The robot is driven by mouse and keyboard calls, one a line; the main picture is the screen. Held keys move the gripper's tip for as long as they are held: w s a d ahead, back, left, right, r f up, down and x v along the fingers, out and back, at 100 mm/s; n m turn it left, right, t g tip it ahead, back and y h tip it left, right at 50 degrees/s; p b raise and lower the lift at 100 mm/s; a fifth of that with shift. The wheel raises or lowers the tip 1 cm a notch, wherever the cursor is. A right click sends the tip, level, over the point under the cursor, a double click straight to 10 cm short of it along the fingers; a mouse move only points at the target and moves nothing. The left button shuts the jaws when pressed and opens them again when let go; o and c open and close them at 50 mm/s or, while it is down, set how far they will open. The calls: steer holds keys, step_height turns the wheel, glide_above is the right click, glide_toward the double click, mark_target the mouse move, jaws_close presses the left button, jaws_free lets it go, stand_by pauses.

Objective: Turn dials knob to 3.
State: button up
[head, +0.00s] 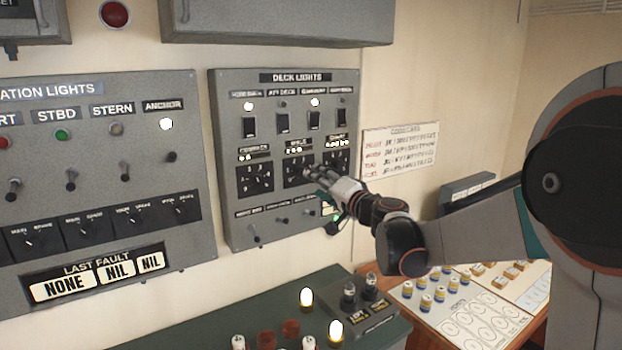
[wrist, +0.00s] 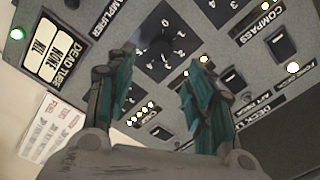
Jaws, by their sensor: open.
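The deck lights panel (head: 222,160) is grey and wall-mounted, with a row of three black dials low on its face. The middle one, the dials knob (wrist: 160,42), has white numbers around it in the wrist view. I cannot clearly read its pointer. In the head view my gripper (head: 312,174) is in front of this dial and covers part of it. In the wrist view the open teal fingers of my gripper (wrist: 160,88) stand on either side of the dial, with nothing clearly held between them. Whether they touch the knob cannot be told.
The compass dial (head: 254,180) is left of the middle one and the chart dial (head: 337,163) is right. Toggle switches (head: 254,234) sit below. A navigation lights panel (head: 100,145) is at left. A console with lamps (head: 250,325) stands below.

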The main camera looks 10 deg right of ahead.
steer(key=shift+v, duration=2.25)
